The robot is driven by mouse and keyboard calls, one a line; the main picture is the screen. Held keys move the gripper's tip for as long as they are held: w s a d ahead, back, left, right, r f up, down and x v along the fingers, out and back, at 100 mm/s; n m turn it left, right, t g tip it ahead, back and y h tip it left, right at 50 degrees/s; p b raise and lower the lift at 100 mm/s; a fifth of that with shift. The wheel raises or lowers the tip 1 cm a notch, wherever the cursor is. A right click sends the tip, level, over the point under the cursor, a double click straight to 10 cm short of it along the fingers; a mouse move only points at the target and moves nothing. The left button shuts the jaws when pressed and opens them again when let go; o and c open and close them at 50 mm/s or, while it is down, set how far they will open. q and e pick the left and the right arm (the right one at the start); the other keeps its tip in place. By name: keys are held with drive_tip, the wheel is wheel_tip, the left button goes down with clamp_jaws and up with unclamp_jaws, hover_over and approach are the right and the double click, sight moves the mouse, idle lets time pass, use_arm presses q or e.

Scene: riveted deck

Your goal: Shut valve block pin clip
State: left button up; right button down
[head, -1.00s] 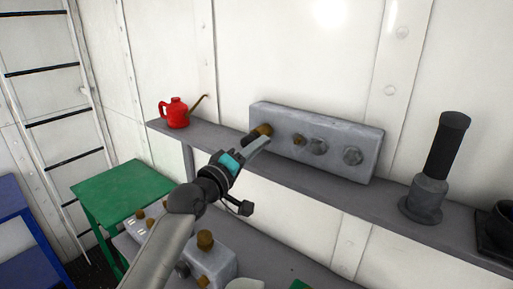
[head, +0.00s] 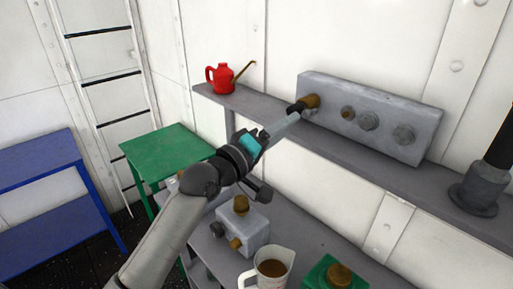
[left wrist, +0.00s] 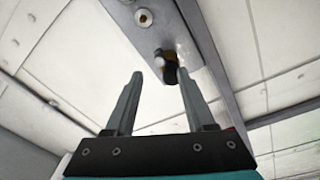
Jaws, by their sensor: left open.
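The grey valve block (head: 375,128) sits on the wall shelf, with a row of round fittings on its front face. At its left end a brass and black fitting (head: 311,101), perhaps the pin clip, sticks out. It also shows in the left wrist view (left wrist: 167,66); whether it is open or shut is too small to tell. My left gripper (head: 291,121) is open and empty, its fingers pointing up toward this fitting from the lower left. In the left wrist view the fitting appears between the two fingertips, beyond them; contact is not visible. My right gripper is out of view.
A red oil can (head: 221,78) stands on the shelf (head: 270,120) left of the block; a black cylinder on a grey base (head: 481,190) stands right. Below are a grey box with brass knobs (head: 255,228), a white mug (head: 250,281) and a green block (head: 316,278). A green table (head: 165,150) stands left.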

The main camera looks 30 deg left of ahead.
use_arm(q)
drive_tip(key=b+v, duration=0.1)
drive_tip(key=v, duration=0.8)
idle(0.3)
